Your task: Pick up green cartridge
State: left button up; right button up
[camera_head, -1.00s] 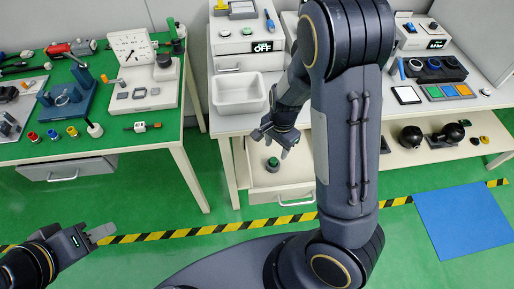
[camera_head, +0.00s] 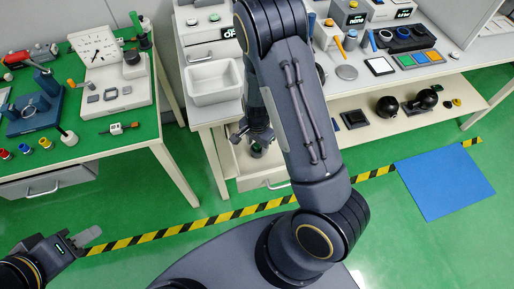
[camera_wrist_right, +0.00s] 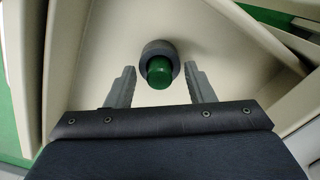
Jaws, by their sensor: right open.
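The green cartridge (camera_wrist_right: 159,70) has a round green top and a dark grey collar. It stands inside an open pale drawer (camera_wrist_right: 225,30). My right gripper (camera_wrist_right: 160,80) is open, with one finger on each side of the cartridge and gaps between. In the head view the green cartridge (camera_head: 257,151) is partly hidden by my right gripper (camera_head: 254,141), which is at the drawer (camera_head: 268,177). My left gripper (camera_head: 90,237) is empty at the lower left, over the floor; its finger gap is not clear.
The drawer walls stand close around the right gripper. A white bin (camera_head: 214,82) sits on the bench above. A green-topped table (camera_head: 85,143) with tools and parts is at the left. A blue mat (camera_head: 445,185) lies on the open floor at the right.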

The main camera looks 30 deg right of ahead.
jog(key=c, duration=1.1)
jog(key=shift+o, duration=0.2)
jog(key=shift+r, duration=0.1)
